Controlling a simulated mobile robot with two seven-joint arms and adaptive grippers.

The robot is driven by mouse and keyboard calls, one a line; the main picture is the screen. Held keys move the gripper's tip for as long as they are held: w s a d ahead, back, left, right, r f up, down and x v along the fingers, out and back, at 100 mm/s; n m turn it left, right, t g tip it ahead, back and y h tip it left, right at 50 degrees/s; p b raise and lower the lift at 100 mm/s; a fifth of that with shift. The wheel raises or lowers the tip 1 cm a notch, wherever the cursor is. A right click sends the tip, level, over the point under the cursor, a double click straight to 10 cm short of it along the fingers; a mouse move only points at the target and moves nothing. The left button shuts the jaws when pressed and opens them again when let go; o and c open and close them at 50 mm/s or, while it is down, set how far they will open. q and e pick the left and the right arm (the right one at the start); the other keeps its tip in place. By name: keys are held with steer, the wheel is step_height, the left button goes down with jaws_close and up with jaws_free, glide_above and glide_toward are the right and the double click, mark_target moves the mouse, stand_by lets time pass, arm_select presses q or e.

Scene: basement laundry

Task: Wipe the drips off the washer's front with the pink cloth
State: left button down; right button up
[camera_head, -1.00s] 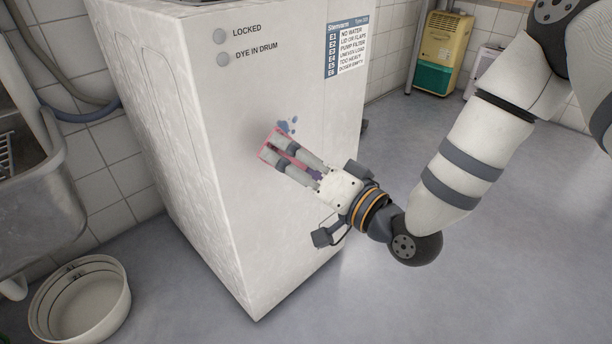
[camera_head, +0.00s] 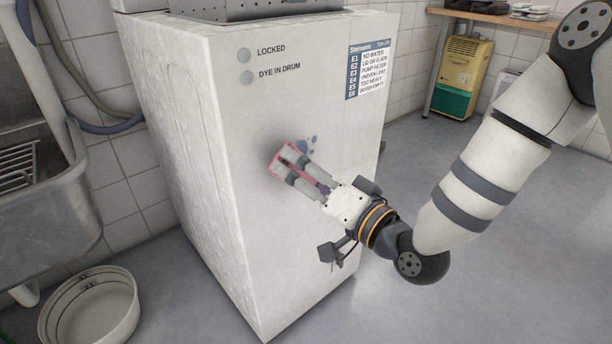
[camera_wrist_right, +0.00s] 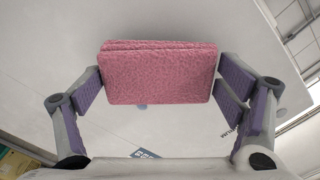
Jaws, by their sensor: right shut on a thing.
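The white washer (camera_head: 225,215) stands in the middle of the head view. Several blue drips (camera_head: 313,140) show on its front, just above and right of my right gripper's tips. My right gripper (camera_head: 288,163) is shut on the pink cloth (camera_head: 276,168) and holds it at the washer's front, left of the drips. A dark shadow lies around the cloth; I cannot tell how firmly it touches. In the right wrist view the cloth (camera_wrist_right: 158,73) is a folded pink pad between both fingers. A small bluish spot shows just below it. My left gripper is not in view.
A metal sink (camera_head: 45,215) is at the left, with a white basin (camera_head: 92,308) on the floor below. A code sticker (camera_head: 367,70) is on the front's upper right. A yellow-green machine (camera_head: 463,78) stands under a shelf at the back. The floor at right is clear.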

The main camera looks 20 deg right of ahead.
mark_target(317, 148)
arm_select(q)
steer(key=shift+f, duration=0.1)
arm_select(e)
steer(key=shift+x, duration=0.85)
